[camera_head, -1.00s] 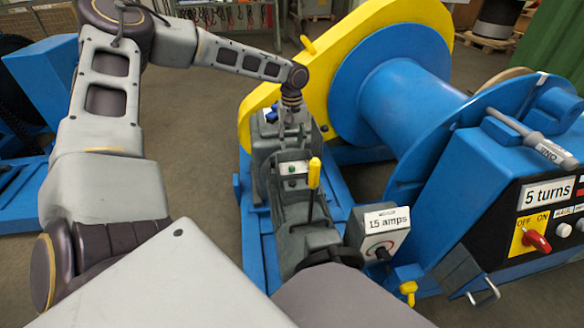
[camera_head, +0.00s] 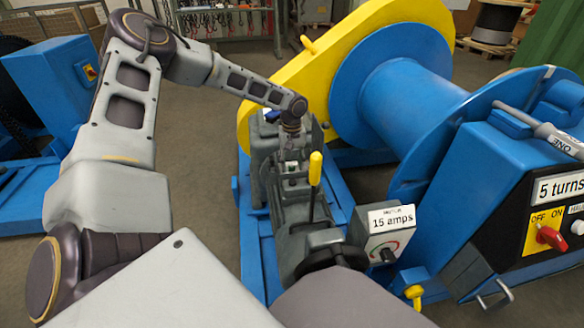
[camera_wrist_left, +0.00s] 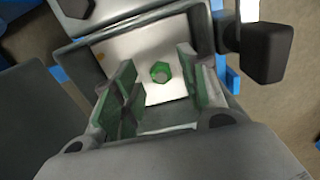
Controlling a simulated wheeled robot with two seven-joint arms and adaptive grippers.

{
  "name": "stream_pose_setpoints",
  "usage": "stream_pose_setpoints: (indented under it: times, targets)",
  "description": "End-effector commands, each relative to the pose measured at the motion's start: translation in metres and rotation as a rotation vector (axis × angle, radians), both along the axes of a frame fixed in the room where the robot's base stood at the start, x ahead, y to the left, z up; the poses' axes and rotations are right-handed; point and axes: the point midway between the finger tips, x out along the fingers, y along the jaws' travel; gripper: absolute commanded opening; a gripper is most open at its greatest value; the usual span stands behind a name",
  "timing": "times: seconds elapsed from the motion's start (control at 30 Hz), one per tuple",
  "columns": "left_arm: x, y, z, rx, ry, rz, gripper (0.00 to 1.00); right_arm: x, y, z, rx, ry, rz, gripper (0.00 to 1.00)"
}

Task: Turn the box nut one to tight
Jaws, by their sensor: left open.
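The box nut, a green hexagonal nut (camera_wrist_left: 160,73), sits on a white plate (camera_wrist_left: 120,52) inside a grey box in the left wrist view. My left gripper (camera_wrist_left: 158,80) is open, with one green-faced finger on each side of the nut. The nut shows between the fingers, with gaps on both sides; how far above it the fingertips are I cannot tell. In the head view the left gripper (camera_head: 292,150) points down over the grey gearbox housing (camera_head: 262,150), and the nut cannot be made out there. My right gripper is not in view.
A yellow-handled lever (camera_head: 314,172) stands upright just in front of the gripper. A "15 amps" motor box (camera_head: 385,238) is to its right. The large blue drum (camera_head: 395,75) and yellow chain guard (camera_head: 270,92) stand close behind. A wrench marked "ONE" (camera_head: 545,130) lies on the blue cabinet.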

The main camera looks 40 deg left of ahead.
Motion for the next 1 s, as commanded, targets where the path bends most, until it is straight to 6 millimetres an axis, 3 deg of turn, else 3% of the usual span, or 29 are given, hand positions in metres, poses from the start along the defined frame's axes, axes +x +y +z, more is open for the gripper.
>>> stream_pose_setpoints:
  times: [0.2, 0.57, 0.87, 1.0]
  targets:
    - [0.0, 0.0002, -0.0107, 0.001, 0.0, 0.0, 0.43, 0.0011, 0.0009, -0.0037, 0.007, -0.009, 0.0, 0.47]
    - [0.0001, 0.0003, -0.0117, 0.001, -0.001, 0.0, 0.42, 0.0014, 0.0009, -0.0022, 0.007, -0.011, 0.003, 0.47]
    - [0.0001, 0.0003, -0.0117, 0.001, -0.001, 0.0, 0.03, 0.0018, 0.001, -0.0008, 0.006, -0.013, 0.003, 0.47]
    - [0.0, 0.0004, -0.0117, 0.001, -0.001, -0.001, 0.0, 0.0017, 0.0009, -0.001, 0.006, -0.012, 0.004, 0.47]
